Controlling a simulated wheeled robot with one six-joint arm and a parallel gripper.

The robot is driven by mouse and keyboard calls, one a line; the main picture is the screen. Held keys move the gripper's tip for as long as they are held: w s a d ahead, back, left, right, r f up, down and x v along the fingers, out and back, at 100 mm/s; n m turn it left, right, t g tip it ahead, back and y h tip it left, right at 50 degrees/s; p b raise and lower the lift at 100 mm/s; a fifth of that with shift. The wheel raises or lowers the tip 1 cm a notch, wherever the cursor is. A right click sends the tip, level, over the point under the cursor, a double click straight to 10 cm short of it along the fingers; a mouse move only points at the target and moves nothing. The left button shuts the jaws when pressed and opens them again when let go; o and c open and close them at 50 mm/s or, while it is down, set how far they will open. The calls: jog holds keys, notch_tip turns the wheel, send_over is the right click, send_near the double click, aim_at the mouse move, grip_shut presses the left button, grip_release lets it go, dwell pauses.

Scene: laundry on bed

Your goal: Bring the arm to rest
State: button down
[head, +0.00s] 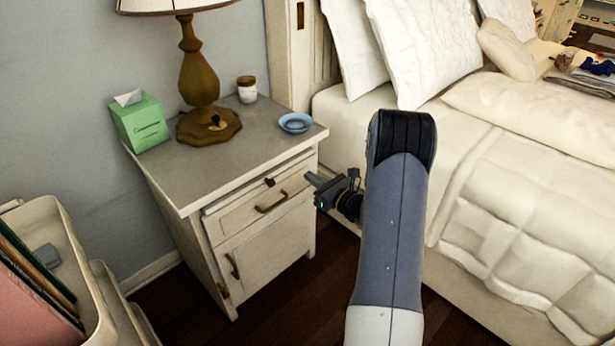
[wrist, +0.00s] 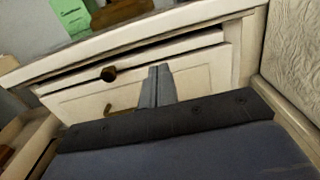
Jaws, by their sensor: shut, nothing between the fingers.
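My gripper (head: 311,179) is in front of the right part of the white nightstand (head: 180,225), pointing toward its drawer front (head: 240,212). In the wrist view my gripper (wrist: 158,70) has its two grey fingers together with nothing between them. Behind the fingers are the drawer front (wrist: 200,75), a dark round knob (wrist: 108,74) and a bronze handle (wrist: 118,112). I cannot tell whether the fingertips touch the drawer front. A dark gap shows above the drawer front, under the nightstand top. My forearm hides part of the bed's near side in the head view.
A lamp (head: 203,85), green tissue box (head: 140,124), small jar (head: 247,89) and blue dish (head: 295,123) stand on the nightstand. The bed (head: 520,240) is close on the right. A cream bin (head: 60,225) with books is at the lower left.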

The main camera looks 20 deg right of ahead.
aim_at(290, 163)
jog(key=v, duration=0.7)
jog(key=shift+p, duration=0.3)
jog(key=shift+w, duration=0.1)
jog(key=x, duration=1.3)
jog(key=shift+w+f+b, duration=0.1)
jog(key=shift+w+b, duration=0.1)
jog(key=shift+b, duration=0.2)
jog(key=shift+s, duration=0.1)
